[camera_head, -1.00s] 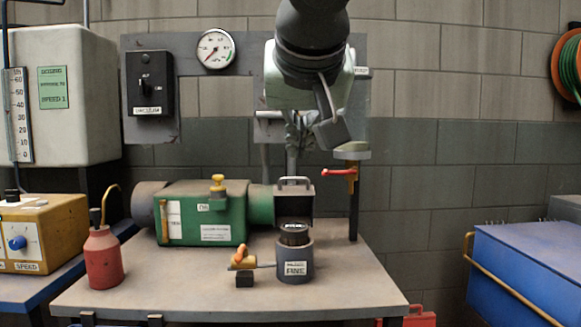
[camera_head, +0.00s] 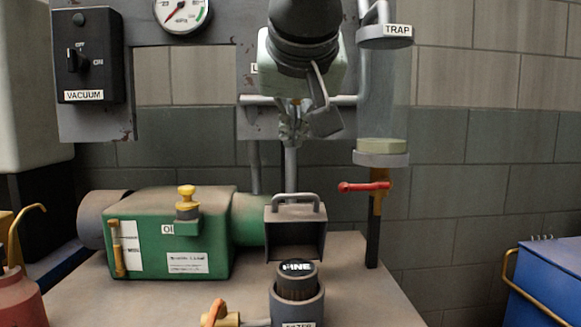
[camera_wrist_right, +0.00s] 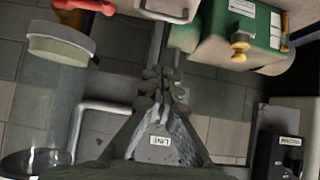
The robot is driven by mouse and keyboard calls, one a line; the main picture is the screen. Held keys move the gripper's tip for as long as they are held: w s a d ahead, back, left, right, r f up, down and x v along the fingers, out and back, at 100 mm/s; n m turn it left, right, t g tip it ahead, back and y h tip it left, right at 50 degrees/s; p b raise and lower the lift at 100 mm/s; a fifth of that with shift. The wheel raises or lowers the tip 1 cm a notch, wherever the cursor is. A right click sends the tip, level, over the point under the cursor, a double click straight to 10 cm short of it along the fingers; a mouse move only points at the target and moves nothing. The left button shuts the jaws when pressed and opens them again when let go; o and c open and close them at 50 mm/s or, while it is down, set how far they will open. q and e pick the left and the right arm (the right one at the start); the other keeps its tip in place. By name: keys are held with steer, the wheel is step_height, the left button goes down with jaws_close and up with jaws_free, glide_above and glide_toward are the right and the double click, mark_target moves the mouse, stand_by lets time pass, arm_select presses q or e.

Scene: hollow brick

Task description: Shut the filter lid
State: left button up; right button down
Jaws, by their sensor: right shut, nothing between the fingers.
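The filter pot (camera_head: 297,304) stands at the table's front, cut off by the lower edge of the head view. A dark cartridge (camera_head: 297,283) with a FINE label sits in it. The filter lid (camera_head: 296,226), a grey box-like cover with a handle on top, stands raised open behind the pot. My right gripper (camera_head: 292,138) is shut and empty, above the lid in the picture and apart from it. In the right wrist view its closed fingers (camera_wrist_right: 163,84) point towards the table equipment. My left gripper is not in view.
The green pump (camera_head: 180,238) with a yellow cap stands left of the lid. A clear trap (camera_head: 383,105) with a red-handled valve (camera_head: 364,187) hangs to the right. A small brass valve (camera_head: 220,316) lies left of the pot. A blue chest (camera_head: 545,275) is at far right.

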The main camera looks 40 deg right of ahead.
mark_target(292, 195)
steer(key=x, duration=0.9)
steer(key=shift+s+a+f, duration=0.1)
steer(key=shift+f, duration=0.5)
steer(key=shift+s+a+f+p, duration=0.15)
steer(key=shift+s+a+f, duration=0.15)
steer(key=shift+s, duration=0.1)
steer(key=shift+s+a+f+p, duration=0.15)
steer(key=shift+s+a+f, duration=0.1)
steer(key=shift+s, duration=0.2)
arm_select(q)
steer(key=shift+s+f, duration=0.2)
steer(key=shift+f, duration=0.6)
arm_select(e)
steer(key=shift+s+a+f, duration=0.15)
steer(key=shift+s+f, duration=0.1)
steer(key=shift+s, duration=0.1)
